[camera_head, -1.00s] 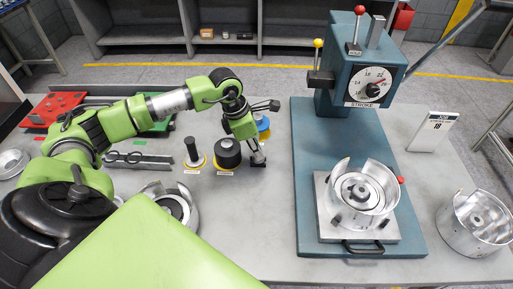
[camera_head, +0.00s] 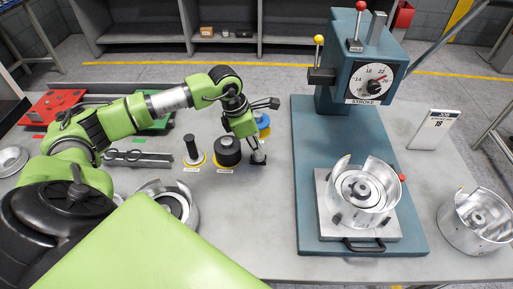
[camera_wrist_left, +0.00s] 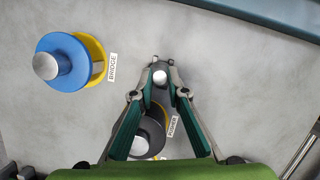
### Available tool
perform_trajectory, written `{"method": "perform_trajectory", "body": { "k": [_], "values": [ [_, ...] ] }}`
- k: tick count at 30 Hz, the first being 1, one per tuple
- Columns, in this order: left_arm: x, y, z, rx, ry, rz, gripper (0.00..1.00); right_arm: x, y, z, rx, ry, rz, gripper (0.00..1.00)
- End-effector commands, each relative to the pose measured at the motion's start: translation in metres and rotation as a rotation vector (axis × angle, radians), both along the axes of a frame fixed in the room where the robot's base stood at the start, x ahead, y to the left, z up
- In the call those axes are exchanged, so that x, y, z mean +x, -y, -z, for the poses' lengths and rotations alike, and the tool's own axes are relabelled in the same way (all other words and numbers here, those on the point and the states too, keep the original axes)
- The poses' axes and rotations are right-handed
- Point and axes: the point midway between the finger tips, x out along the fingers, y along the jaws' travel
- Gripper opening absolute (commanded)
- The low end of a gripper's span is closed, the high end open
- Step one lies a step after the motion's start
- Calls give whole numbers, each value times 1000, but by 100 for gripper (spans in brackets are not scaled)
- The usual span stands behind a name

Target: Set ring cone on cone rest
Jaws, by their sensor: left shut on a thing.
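The wrist view shows this dark piece (camera_wrist_left: 152,126) below the fingertips, partly hidden by my left gripper. My left gripper (camera_head: 258,158) points down just right of it. In the wrist view its fingertips (camera_wrist_left: 160,76) are closed on a small grey round-topped piece (camera_wrist_left: 160,79); I cannot tell whether this is the ring cone. A blue piece (camera_wrist_left: 62,60) stands on a yellow rest labelled BRIDGE. My right gripper does not show.
A black rod (camera_head: 191,148) stands on another yellow rest to the left. The blue press (camera_head: 340,100) with a slotted silver drum (camera_head: 363,193) stands to the right. A second drum (camera_head: 475,220) sits far right. Table between rests and press is clear.

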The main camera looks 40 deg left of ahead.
Motion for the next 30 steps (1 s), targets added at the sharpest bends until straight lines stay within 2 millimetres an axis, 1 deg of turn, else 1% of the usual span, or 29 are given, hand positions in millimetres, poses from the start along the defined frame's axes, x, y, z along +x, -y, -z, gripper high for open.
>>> {"method": "perform_trajectory", "body": {
  "k": [14, 30],
  "values": [
    [0, 0, 0, 1, 1, 0, 0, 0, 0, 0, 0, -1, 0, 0],
    [0, 0, 0, 0, 0, 0, 0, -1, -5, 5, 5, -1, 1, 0]
  ]
}}
